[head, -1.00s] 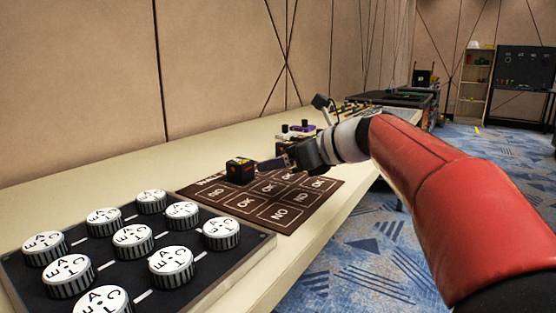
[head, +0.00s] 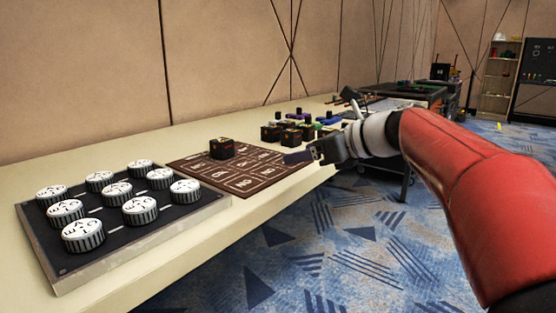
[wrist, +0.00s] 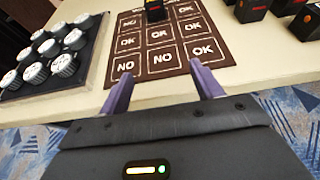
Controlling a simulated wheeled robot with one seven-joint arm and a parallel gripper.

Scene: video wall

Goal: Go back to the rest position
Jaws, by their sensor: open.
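My gripper (head: 300,157) is at the end of my red arm, over the right front edge of the brown mat in the head view. In the wrist view its two purple fingers (wrist: 158,90) are spread apart with nothing between them. A black cube (head: 222,148) with a red mark sits on the far part of the brown mat (head: 190,166), apart from my gripper. The cube also shows at the top of the wrist view (wrist: 155,11). The mat is printed with OK and NO squares.
A black board (head: 75,254) with several white lettered knobs lies on the near left of the long table (head: 30,170). Several black cubes (head: 271,133) and coloured items stand behind my gripper. The table's front edge runs below it, with open blue carpet (head: 330,240) to the right.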

